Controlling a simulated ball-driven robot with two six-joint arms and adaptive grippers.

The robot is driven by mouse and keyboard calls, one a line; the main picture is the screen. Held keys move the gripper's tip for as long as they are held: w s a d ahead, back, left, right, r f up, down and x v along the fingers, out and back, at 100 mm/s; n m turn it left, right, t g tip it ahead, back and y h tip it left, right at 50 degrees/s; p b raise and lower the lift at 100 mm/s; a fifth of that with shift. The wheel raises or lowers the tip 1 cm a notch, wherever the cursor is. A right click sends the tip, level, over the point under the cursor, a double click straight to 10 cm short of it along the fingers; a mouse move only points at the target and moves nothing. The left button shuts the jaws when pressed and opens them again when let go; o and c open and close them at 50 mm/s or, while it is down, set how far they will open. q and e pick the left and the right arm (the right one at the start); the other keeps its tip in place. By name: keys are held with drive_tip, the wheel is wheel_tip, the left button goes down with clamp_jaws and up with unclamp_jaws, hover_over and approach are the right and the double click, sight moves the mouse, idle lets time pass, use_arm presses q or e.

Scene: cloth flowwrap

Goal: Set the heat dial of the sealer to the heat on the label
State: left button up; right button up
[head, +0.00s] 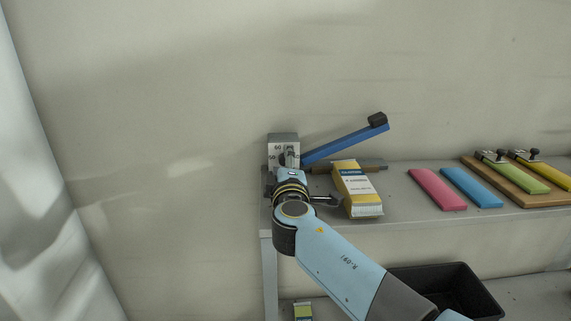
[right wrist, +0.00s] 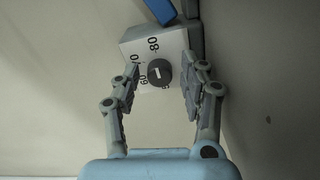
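The sealer is a grey box (head: 276,150) with a raised blue arm (head: 345,143) ending in a black block. Its front face (right wrist: 170,50) shows the numbers 80, 70, 60 and one partly hidden. The dark round heat dial (right wrist: 159,73) has a short white mark lying roughly sideways in the right wrist view; I cannot tell its exact setting. My right gripper (right wrist: 166,80) is open, with a finger on each side of the dial, apparently apart from it. A yellow and white packet (head: 357,188) carries a label too small to read.
Pink (head: 437,189) and blue (head: 471,187) flat bars lie on the shelf (head: 400,205). A wooden board (head: 505,187) with green and yellow clipped bars is farther right. A black bin (head: 455,283) and another packet (head: 303,312) are below. A wall stands behind.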

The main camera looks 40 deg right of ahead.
clamp_jaws()
drive_tip(key=shift+n, duration=0.3)
drive_tip(key=n, duration=0.4)
drive_tip(key=n+p, duration=0.1)
drive_tip(key=n, duration=0.4)
drive_tip(key=shift+n, duration=0.4)
drive_tip(key=n+p, duration=0.2)
drive_tip(key=n, duration=0.4)
drive_tip(key=shift+a, duration=0.1)
drive_tip(key=n+p, duration=0.1)
drive_tip(key=n, duration=0.3)
drive_tip(key=shift+n+p, duration=0.3)
drive_tip(key=shift+p, duration=0.1)
drive_tip(key=shift+n+p, duration=0.45)
drive_tip(key=shift+n, duration=0.95)
